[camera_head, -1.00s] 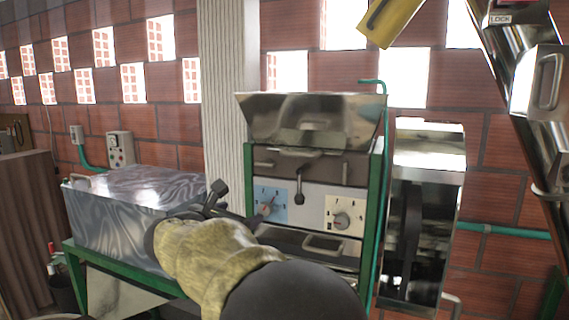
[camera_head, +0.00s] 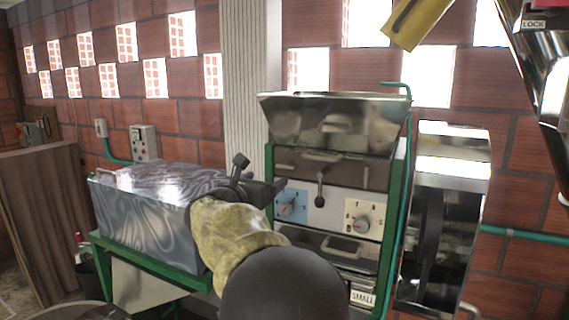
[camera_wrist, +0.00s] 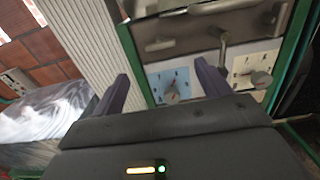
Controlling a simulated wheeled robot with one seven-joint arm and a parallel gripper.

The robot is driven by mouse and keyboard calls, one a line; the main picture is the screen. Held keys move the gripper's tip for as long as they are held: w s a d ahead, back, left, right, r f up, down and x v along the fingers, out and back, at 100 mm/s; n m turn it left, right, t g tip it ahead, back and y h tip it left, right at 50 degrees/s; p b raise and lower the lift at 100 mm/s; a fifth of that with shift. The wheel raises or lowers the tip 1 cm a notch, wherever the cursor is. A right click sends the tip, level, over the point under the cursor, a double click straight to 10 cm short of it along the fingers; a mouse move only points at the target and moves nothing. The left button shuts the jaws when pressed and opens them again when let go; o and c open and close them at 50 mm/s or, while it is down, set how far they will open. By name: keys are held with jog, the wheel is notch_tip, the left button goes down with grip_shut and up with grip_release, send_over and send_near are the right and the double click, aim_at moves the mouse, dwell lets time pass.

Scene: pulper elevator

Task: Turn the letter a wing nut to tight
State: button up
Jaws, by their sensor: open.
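Two rotary knobs sit on the machine front. One (camera_head: 288,210) is on a blue dial plate, and it shows in the wrist view (camera_wrist: 172,96) between and beyond my fingers. The other (camera_head: 361,224) is on a cream dial plate to its right and shows right of my right finger in the wrist view (camera_wrist: 260,79). No letter is readable on either, so I cannot tell which part is the letter a wing nut. My gripper (camera_wrist: 162,70) is open and empty, apart from the machine. In the head view it (camera_head: 278,186) is left of the blue dial, partly hiding the plate's edge.
A lever handle (camera_head: 320,188) hangs above and between the dials. A metal hopper (camera_head: 335,122) tops the green-framed machine. A shiny metal box (camera_head: 150,215) stands at left on a green frame. A tall metal housing (camera_head: 440,215) is close on the right. A "SMALL" label (camera_head: 362,298) is below.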

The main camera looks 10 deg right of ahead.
aim_at(284, 168)
jog(key=p+x, duration=0.5)
jog(key=x, duration=0.6)
jog(key=shift+r, duration=0.1)
jog(key=shift+w+d, duration=0.2)
jog(key=shift+w, duration=0.05)
jog(key=c, duration=1)
